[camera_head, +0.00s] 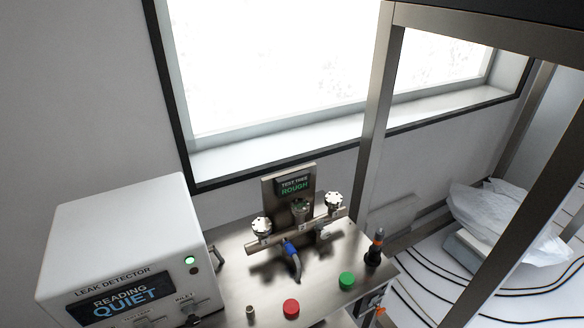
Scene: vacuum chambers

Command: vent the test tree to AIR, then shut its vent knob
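The test tree (276,240) stands on a metal bench top in the lower middle of the head view. Its display (294,186) reads "TEST TREE ROUGH" in green. It has a silver knob at the left (261,227), a darker fitting in the middle (300,210) and a silver knob at the right (333,203). I cannot read which knob is the vent or tell how far either is turned. A grey hose with a blue collar (290,249) hangs from the front of the tree. Neither of my grippers is in view.
A white leak detector (128,245) reading "QUIET" stands at the left. A red button (291,307), a green button (347,280) and a black upright tool (375,247) are on the bench top (240,280). A metal frame post (376,110) rises at the right.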

